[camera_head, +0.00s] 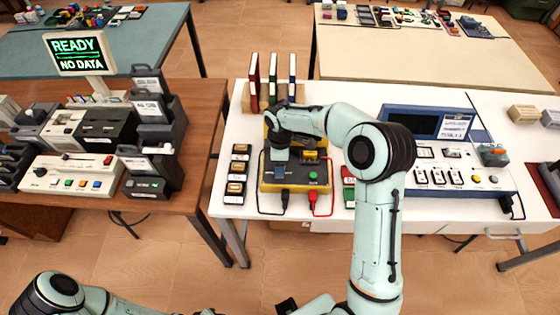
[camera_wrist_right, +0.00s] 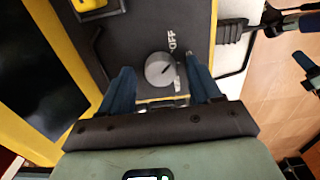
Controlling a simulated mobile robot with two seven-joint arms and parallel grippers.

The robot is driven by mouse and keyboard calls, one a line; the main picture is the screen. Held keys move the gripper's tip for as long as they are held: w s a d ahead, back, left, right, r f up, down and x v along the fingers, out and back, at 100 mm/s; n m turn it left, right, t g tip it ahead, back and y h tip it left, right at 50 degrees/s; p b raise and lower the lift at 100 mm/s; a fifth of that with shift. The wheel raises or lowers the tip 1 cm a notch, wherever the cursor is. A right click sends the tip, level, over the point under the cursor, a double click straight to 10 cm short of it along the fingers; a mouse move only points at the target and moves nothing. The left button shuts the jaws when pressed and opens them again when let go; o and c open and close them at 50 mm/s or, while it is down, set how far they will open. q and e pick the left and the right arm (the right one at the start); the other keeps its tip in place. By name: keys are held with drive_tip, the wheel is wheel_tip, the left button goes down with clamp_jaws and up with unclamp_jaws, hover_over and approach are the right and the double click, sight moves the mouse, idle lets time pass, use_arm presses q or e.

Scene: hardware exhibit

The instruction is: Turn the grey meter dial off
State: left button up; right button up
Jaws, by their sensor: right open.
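The grey meter dial (camera_wrist_right: 160,69) is a round knob on the dark face of the yellow meter (camera_wrist_right: 205,15), with white OFF lettering beside it in the right wrist view. A thin dark mark on the knob points roughly to the right of the picture, toward the side with the lettering. My right gripper (camera_wrist_right: 158,66) is open, one blue finger on each side of the dial, with a visible gap on both sides. In the head view the meter (camera_head: 318,180) stands on the white table, and my right arm hides its dial. My left gripper is out of view.
Black and red leads (camera_head: 312,200) plug into the meter's front. Small boxes (camera_head: 236,172) stand to its left, books (camera_head: 272,80) behind it, and a blue console (camera_head: 460,178) to its right. A brown table (camera_head: 150,212) with devices stands at the left.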

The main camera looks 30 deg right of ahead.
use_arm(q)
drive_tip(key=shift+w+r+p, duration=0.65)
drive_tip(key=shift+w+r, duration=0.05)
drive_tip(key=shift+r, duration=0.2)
use_arm(e)
wheel_tip(320, 180, up, 14)
drive_tip(key=shift+f, duration=0.25)
